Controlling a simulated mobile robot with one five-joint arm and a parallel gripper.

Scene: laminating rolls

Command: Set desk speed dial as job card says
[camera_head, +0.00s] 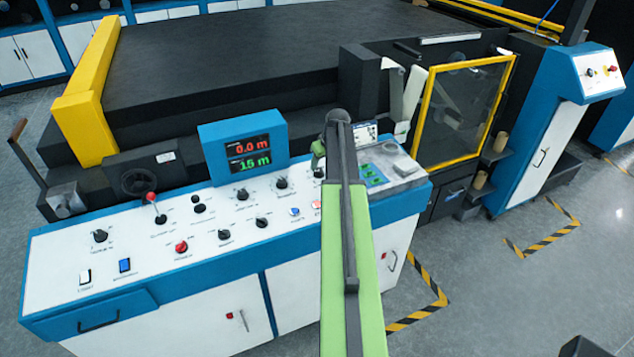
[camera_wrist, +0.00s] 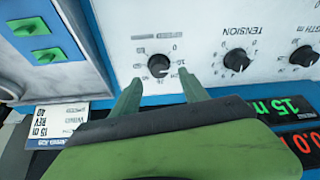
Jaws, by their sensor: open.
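A small black dial (camera_wrist: 158,66) on the white desk panel shows between the fingertips in the wrist view. Its printed name is not readable there. It also shows in the head view (camera_head: 319,173), just below my gripper (camera_head: 319,152). My gripper is open in the wrist view (camera_wrist: 160,80), with one green finger on each side of the dial; I cannot tell whether they touch it. The job card (camera_wrist: 62,122) shows "15 m" and "REV" lines, the rest too small to read surely. It stands behind my arm in the head view (camera_head: 364,133).
The tension dial (camera_wrist: 236,61) and a length dial (camera_wrist: 304,56) sit beside it in the wrist view. A blue display (camera_head: 245,147) reads red 0.0 m and green 15 m. A green-button pad (camera_head: 374,174) lies right of my arm. A lever with a red knob (camera_head: 152,198) stands left.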

